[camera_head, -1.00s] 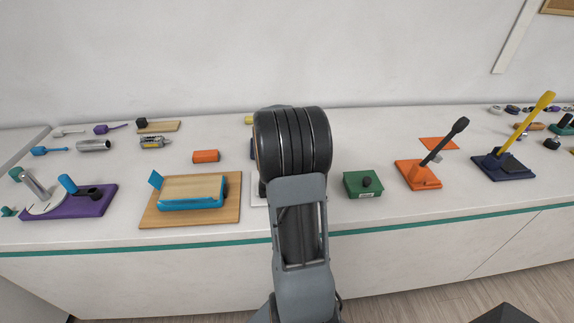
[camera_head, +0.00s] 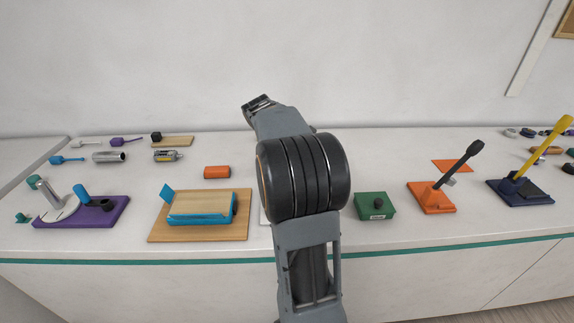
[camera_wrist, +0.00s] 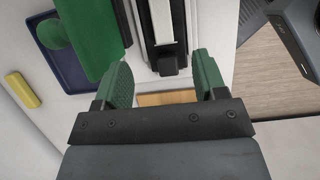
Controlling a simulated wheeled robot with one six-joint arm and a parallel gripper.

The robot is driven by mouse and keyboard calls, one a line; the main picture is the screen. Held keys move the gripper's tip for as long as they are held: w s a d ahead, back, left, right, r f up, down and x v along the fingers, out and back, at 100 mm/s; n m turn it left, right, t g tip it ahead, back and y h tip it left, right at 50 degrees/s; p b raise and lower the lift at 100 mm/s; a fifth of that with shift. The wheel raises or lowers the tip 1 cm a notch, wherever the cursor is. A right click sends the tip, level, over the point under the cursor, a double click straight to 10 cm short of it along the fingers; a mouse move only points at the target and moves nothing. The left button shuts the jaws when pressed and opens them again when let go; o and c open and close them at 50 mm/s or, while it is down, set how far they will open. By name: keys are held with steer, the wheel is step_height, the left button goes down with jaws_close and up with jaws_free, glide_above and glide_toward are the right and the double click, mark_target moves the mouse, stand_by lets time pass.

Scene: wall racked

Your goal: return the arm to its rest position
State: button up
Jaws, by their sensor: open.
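My arm (camera_head: 303,177) rises in the middle of the head view, its thick black joint in front of the counter. A grey link (camera_head: 275,120) shows above that joint and reaches up against the wall. I cannot make out the fingers in the head view. In the wrist view my gripper (camera_wrist: 163,82) has its two green-padded fingers spread apart, with nothing held between them. A black and white device (camera_wrist: 166,35) lies beyond the fingers. A green piece (camera_wrist: 92,30) is beside the left finger; I cannot tell if they touch.
The white counter (camera_head: 400,230) carries a blue clamp on a wooden board (camera_head: 230,235), a green box (camera_head: 375,206), an orange lever base (camera_head: 432,198) and a navy lever base (camera_head: 520,192). A purple base (camera_head: 95,212) stands at left. My arm hides the counter's middle.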

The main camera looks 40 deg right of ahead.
stand_by(0.5)
steer(key=s+a+f+m+t+y, duration=0.1)
steer(key=s+a+m+t, duration=0.2)
steer(key=a, duration=1)
steer(key=s+a+f+m+t+y, duration=0.1)
steer(key=s+a+m+t, duration=0.3)
steer(key=a, duration=0.9)
steer(key=s+m+y, duration=0.1)
steer(key=s+m, duration=0.1)
steer(key=m, duration=0.1)
steer(key=shift+s+f+y, duration=0.25)
steer(key=shift+s+y, duration=0.05)
